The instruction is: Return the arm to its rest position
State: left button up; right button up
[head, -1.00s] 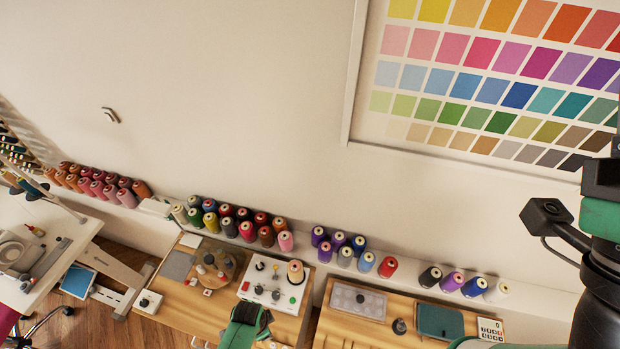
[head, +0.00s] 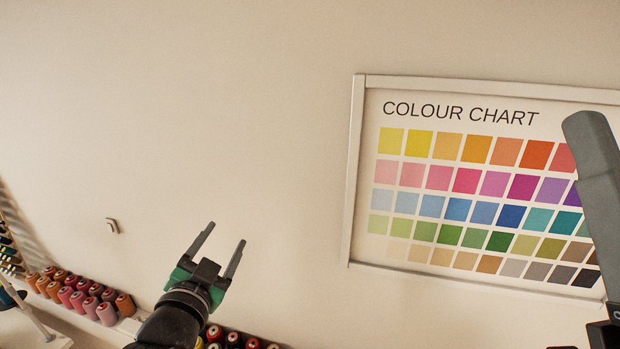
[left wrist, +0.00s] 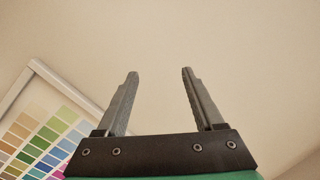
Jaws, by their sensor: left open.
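My left gripper (head: 222,240) is raised in front of the bare wall in the head view, its two fingers pointing up. The fingers are spread apart with nothing between them. In the left wrist view the open fingers (left wrist: 159,75) show against plain wall, also empty. A dark grey part of my own body stands at the right edge of the head view. My right gripper's fingers cannot be made out there.
A framed colour chart (head: 450,112) hangs on the wall at the right; its corner also shows in the left wrist view (left wrist: 40,130). Pink and orange thread cones (head: 78,296) stand on a ledge at lower left. A small wall fitting (head: 112,226) is above them. The wall between is clear.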

pick_arm(q)
jog(key=s+a+r+n+t, duration=0.1)
jog(key=s+r+t, duration=0.1)
jog(key=s+r, duration=0.35)
jog(key=s+r+n+t, duration=0.1)
jog(key=s+r+t, duration=0.1)
jog(key=r, duration=0.7)
jog(key=s+r+n+t, duration=0.2)
jog(key=s+r+t, duration=0.1)
jog(key=s+r, duration=0.4)
jog(key=s+r+n+t, duration=0.25)
jog(key=s+r, duration=0.25)
jog(key=s, duration=0.4)
notch_tip(320, 180, down, 47)
jog(key=b, duration=4.6)
jog(key=shift+a+r+h, duration=0.15)
jog(key=shift+a+h, duration=0.25)
